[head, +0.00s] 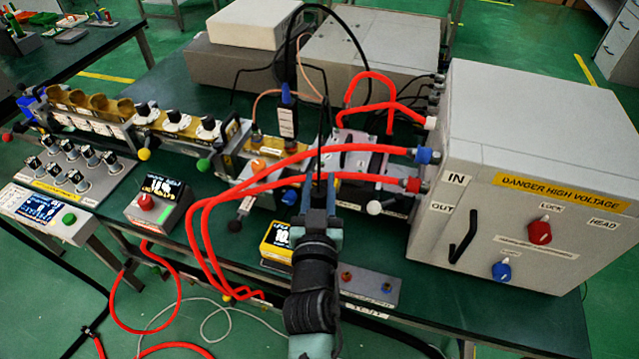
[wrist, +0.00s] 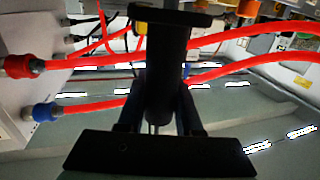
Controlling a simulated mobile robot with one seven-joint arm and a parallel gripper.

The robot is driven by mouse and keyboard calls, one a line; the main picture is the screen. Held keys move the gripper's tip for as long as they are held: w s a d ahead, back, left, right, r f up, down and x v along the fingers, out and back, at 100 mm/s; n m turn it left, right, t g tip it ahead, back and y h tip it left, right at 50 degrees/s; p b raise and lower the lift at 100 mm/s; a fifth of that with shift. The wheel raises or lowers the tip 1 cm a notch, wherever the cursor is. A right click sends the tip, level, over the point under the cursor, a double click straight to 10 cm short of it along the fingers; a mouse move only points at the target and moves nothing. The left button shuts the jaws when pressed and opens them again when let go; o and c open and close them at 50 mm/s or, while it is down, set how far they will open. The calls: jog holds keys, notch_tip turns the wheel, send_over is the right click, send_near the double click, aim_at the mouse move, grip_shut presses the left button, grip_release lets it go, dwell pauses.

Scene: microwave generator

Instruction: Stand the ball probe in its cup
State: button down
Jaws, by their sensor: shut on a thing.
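My gripper (head: 319,190) is at the centre of the head view, above the front part of the green bench. It is shut on a dark, slim upright thing, which I take to be the ball probe (head: 322,135). The probe rises from between the jaws, and a thin black line runs up from it. In the wrist view the held thing is a dark, backlit shaft (wrist: 161,60) with a wide dark piece at its top edge. I cannot make out a ball on it. I cannot pick out the cup for certain in either view.
Red hoses (head: 290,160) loop close around my gripper from the white high-voltage cabinet (head: 535,180) at right. A yellow meter (head: 277,241) stands just left of my arm. A box with red and blue sockets (head: 368,287) lies right of it. Waveguide parts (head: 180,125) line the bench at left.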

notch_tip(320, 180, down, 4)
jog(key=b, duration=0.4)
jog(key=shift+f, duration=0.2)
jog(key=c, duration=0.5)
grip_release()
jog(key=s+b, duration=0.3)
jog(key=s, duration=1)
jog(key=shift+a, duration=0.3)
